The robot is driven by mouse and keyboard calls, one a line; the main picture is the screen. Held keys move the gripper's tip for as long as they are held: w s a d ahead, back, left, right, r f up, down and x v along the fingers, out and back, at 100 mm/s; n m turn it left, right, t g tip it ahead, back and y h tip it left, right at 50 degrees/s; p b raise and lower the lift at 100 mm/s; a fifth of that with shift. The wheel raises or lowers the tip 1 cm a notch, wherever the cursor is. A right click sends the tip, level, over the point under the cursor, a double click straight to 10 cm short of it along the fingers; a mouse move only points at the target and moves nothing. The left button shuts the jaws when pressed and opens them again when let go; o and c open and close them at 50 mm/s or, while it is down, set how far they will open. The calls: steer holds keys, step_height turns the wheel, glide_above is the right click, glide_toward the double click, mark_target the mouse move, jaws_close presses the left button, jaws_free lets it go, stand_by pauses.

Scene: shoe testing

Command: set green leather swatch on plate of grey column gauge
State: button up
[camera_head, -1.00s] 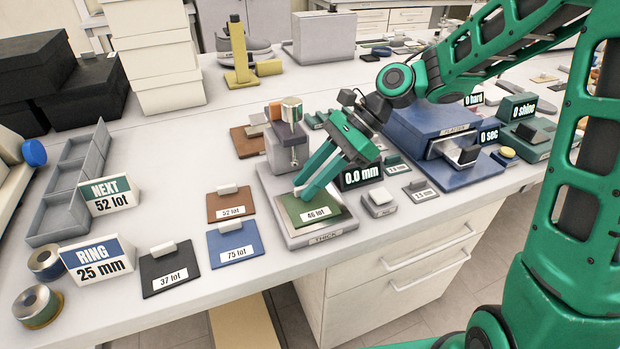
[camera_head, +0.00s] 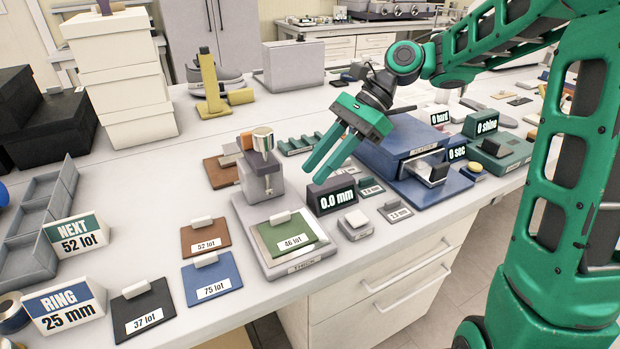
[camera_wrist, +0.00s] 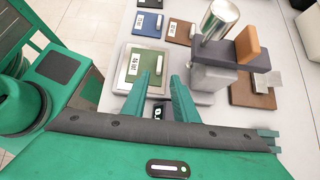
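The green leather swatch (camera_head: 288,233), labelled 46 lot with a white grip block on top, lies on the pale plate (camera_head: 262,259) of the grey column gauge (camera_head: 262,180). It lies slightly turned on the plate. The gauge display (camera_head: 331,194) reads 0.0 mm. My gripper (camera_head: 315,176) is raised above and to the right of the gauge column, clear of the swatch, with its fingers apart and nothing between them. In the wrist view the fingers (camera_wrist: 160,88) are spread and empty, and the swatch (camera_wrist: 148,70) lies beyond them on the plate.
Brown 52 lot (camera_head: 206,240), blue 75 lot (camera_head: 211,279) and black 37 lot (camera_head: 142,311) swatches lie left of the gauge. A blue platen device (camera_head: 405,150) stands to its right. NEXT (camera_head: 77,234) and RING (camera_head: 63,304) signs stand at left.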

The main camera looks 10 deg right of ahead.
steer(key=shift+d+r, duration=0.2)
steer(key=shift+d, duration=0.1)
steer(key=s+d+f+n+t+h, duration=0.2)
steer(key=s+d+h, duration=0.1)
steer(key=d, duration=0.5)
steer(key=s+d+f+n+t+h, duration=0.1)
steer(key=s+d+f+n+h, duration=0.2)
steer(key=d, duration=0.4)
steer(key=s+d+f+n+h, duration=0.1)
steer(key=s+d, duration=0.5)
steer(key=s, duration=0.2)
steer(key=s+d+f+n+h, duration=0.1)
steer(key=s+d+n, duration=0.1)
steer(key=s+d, duration=0.4)
steer(key=s, duration=0.3)
steer(key=shift+f+g, duration=0.3)
steer(key=shift+g, duration=0.1)
